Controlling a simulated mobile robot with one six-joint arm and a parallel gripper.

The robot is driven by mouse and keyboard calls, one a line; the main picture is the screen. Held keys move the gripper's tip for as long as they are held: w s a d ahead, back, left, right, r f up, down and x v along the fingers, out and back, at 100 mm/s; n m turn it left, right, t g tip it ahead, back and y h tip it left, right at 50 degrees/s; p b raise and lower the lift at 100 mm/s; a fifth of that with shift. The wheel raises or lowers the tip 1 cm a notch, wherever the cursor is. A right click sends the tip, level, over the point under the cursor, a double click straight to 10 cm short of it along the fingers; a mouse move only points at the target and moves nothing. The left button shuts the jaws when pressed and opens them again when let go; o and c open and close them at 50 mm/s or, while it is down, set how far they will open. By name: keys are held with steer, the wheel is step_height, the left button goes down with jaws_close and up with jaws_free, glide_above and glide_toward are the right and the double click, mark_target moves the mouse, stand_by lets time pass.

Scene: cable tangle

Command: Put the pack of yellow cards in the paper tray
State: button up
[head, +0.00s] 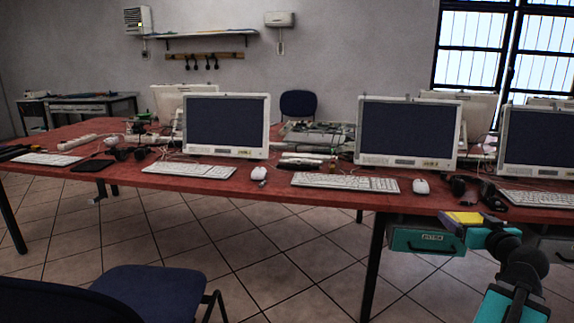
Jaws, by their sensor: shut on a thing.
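A yellow pack of cards (466,217) is held at the front edge of the red table, right of centre. My gripper (458,222) is shut on the pack; its fingers are small and dark, and partly hidden. My arm comes up from the lower right corner. I cannot make out a paper tray with certainty; cluttered items lie between the two nearer monitors.
A teal drawer front (412,240) with a label hangs under the table, just below and left of the pack. White monitors (408,160), keyboards (345,181) and a mouse (421,186) stand on the red table (225,188). Headphones and cables lie nearby. A blue chair (150,293) stands at the front left.

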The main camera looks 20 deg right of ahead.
steer(key=w+a+f+n+t+y, duration=0.1)
steer(key=w+a+f+n+y, duration=0.15)
steer(key=w+a, duration=0.65)
steer(key=w+a+f+n+y, duration=0.2)
steer(key=w+a+f+y, duration=0.15)
steer(key=w+a, duration=0.55)
steer(key=w+a+f+n+t+y, duration=0.1)
steer(key=w+a+f+n+y, duration=0.25)
steer(key=w+a, duration=0.55)
steer(key=w+a+f+n+g+y, duration=0.1)
steer(key=a+f+n+g+y, duration=0.15)
steer(key=a, duration=0.75)
steer(key=a+f+n+g+y, duration=0.15)
steer(key=a+y, duration=0.25)
steer(key=a, duration=0.6)
steer(key=w+a+f+n+g+y, duration=0.1)
steer(key=a+n+y, duration=0.15)
steer(key=a, duration=0.75)
steer(key=s+a+r+n+g+y, duration=0.1)
steer(key=s+a+n+g+y, duration=0.1)
steer(key=s+a, duration=0.1)
step_height(320, 180, up, 17)
steer(key=p, duration=2.4)
steer(key=shift+s+p, duration=0.2)
steer(key=shift+p, duration=0.15)
steer(key=shift+a, duration=0.1)
steer(key=shift+a, duration=0.1)
steer(key=shift+s+f+b, duration=0.1)
steer(key=shift+f+b, duration=0.05)
steer(key=shift+b, duration=0.15)
